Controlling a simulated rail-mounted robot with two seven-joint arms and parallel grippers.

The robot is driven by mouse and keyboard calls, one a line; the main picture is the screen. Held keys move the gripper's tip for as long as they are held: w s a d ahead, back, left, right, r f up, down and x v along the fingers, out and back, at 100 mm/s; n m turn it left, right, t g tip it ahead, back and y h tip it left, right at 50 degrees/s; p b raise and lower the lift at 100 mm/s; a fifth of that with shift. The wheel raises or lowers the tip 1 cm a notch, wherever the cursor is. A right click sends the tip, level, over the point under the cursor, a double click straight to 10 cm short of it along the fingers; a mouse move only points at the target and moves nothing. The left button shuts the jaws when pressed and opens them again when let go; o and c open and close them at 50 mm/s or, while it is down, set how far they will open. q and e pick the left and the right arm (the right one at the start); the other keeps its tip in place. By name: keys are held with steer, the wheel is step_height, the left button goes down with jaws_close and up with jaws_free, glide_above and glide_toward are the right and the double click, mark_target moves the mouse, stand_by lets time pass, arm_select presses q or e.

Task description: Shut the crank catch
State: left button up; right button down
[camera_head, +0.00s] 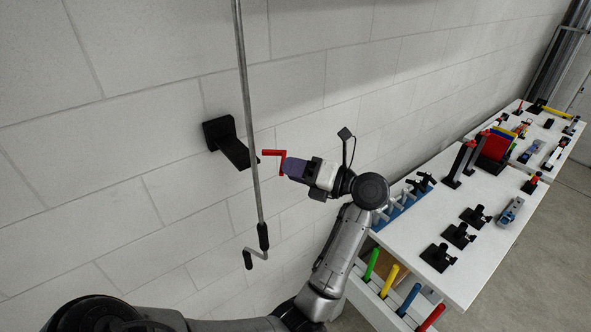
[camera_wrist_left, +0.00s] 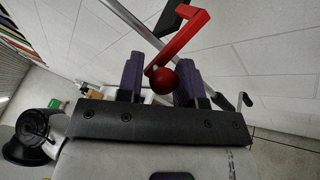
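The red crank catch (camera_head: 280,160) is a bent red lever beside the hanging metal crank rod (camera_head: 247,110) and a black wall bracket (camera_head: 233,148). In the left wrist view the lever (camera_wrist_left: 185,35) ends in a red ball knob (camera_wrist_left: 163,80). My left gripper (camera_head: 287,168) is at the catch, its purple fingers spread. In the left wrist view the knob lies between the fingertips of the left gripper (camera_wrist_left: 160,82), with a gap at the left finger; contact with the right finger is unclear. The right gripper is not in view.
The rod ends below in a black-gripped crank handle (camera_head: 257,252). A pale wall (camera_head: 100,200) stands close behind. A white workbench (camera_head: 480,245) with black fixtures and tools lies to the right, with coloured handles (camera_head: 390,280) along its lower side.

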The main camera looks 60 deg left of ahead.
arm_select(q)
steer(key=shift+f, duration=0.25)
jaws_close()
